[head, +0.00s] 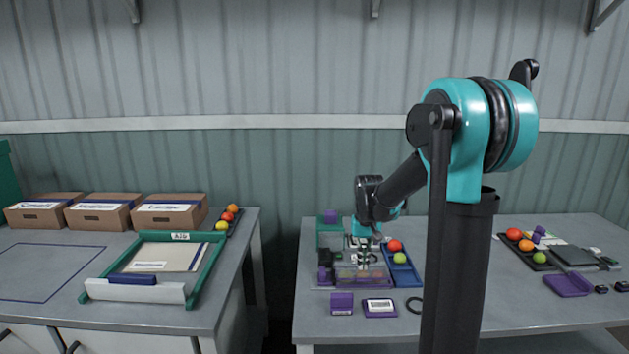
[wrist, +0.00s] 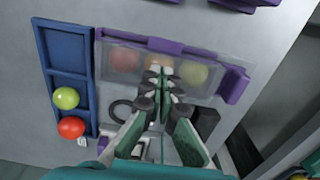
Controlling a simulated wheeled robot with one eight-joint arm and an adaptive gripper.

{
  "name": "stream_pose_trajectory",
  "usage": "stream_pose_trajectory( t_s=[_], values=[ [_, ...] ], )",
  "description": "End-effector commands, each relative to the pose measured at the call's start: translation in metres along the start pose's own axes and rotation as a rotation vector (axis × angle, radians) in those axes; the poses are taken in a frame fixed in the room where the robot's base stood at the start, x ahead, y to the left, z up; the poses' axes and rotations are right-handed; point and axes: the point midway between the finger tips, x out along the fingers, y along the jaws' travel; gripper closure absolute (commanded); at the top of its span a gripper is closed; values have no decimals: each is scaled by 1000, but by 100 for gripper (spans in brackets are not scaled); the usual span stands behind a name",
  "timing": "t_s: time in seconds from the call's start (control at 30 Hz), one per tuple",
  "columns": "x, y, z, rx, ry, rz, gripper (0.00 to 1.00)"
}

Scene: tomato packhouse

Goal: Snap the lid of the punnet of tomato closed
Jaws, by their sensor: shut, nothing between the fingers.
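The clear punnet (head: 350,281) with purple edging stands near the front middle of the centre table. In the wrist view, several tomatoes, red, orange and green, show dimly through its clear plastic (wrist: 208,56). A purple strip (wrist: 172,48) runs across it and a purple block (wrist: 235,86) sits at its right end. My gripper (head: 364,264) points down at the punnet. In the wrist view its fingertips (wrist: 160,76) are together and empty, over the clear plastic and near the strip. I cannot tell whether they touch it, or whether the lid is latched.
A blue tray (head: 408,279) with a red and a green tomato lies right beside the punnet. A green crate (head: 329,237) stands behind. Cartons (head: 104,215) are on the left table.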

Motion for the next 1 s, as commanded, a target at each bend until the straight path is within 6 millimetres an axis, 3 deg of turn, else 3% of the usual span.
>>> stream_pose_trajectory(
  t_s=[0.37, 1.0],
  values=[
    [-5, 0, 0, 0, 0, 0, 100],
    [-51, 0, 0, 0, 0, 0, 100]
  ],
)
